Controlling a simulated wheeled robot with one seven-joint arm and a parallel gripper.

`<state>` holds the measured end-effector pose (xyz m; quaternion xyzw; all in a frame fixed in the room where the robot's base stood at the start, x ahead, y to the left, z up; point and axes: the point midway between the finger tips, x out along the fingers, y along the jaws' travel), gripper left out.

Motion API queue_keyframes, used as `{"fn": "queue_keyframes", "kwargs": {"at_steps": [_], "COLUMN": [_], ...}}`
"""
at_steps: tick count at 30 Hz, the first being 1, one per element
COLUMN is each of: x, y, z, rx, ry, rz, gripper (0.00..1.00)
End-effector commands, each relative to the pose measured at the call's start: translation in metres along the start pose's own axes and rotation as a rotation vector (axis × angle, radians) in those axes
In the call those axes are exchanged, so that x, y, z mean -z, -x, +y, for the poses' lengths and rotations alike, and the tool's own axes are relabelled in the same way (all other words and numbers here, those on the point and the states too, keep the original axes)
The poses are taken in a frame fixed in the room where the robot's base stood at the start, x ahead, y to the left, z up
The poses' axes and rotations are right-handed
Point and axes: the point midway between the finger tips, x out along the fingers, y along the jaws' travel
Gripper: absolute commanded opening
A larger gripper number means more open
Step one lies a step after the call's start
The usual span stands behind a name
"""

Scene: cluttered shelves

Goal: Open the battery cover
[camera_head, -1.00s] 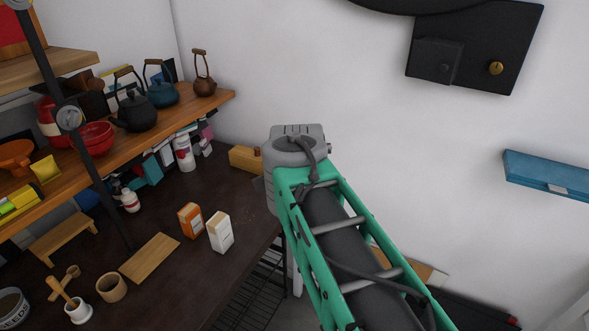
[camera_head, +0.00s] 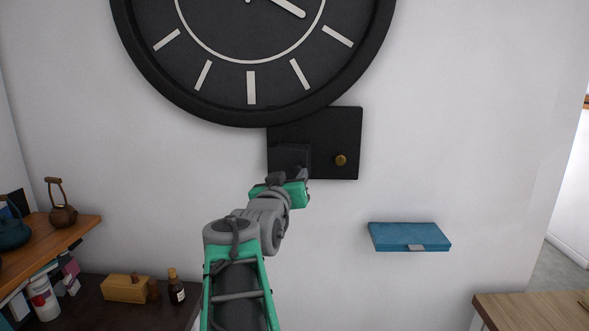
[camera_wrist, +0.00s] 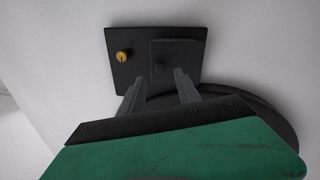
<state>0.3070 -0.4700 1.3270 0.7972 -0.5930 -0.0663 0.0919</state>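A black plate (camera_head: 318,122) is fixed to the white wall just below the big clock. A raised dark square cover (camera_head: 291,155) sits at its lower left; I take this as the battery cover. It looks shut. A brass knob (camera_head: 341,160) is to its right. My gripper (camera_head: 289,177) is in front of the cover's lower part and hides some of it. The wrist view shows the plate upside down, with the cover (camera_wrist: 184,54) and its small dark knob. There, my gripper (camera_wrist: 158,74) has two fingers apart, with nothing between them; contact cannot be told.
The black wall clock (camera_head: 250,119) overhangs the plate's top. A blue wall box (camera_head: 409,236) is to the lower right. A shelf (camera_head: 60,243) with teapots and a dark counter (camera_head: 95,300) are at left. A wooden top (camera_head: 535,310) is at lower right. Wall between is clear.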

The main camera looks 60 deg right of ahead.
Motion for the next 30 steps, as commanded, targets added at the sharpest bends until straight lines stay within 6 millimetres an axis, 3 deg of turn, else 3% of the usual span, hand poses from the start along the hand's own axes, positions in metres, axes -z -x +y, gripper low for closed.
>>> {"fn": "queue_keyframes", "kwargs": {"at_steps": [3, 7, 17, 30], "x": [0.002, 0.002, 0.0, 0.0], "y": [-0.025, -0.044, -0.051, -0.051], "z": [0.002, 0.0, -0.001, -0.001], "rx": [-0.002, 0.0, 0.003, 0.003], "ry": [0.001, 0.0, -0.002, -0.003], "rz": [-0.005, -0.004, -0.002, -0.002], "gripper": [0.4, 0.4, 0.4, 0.04]}}
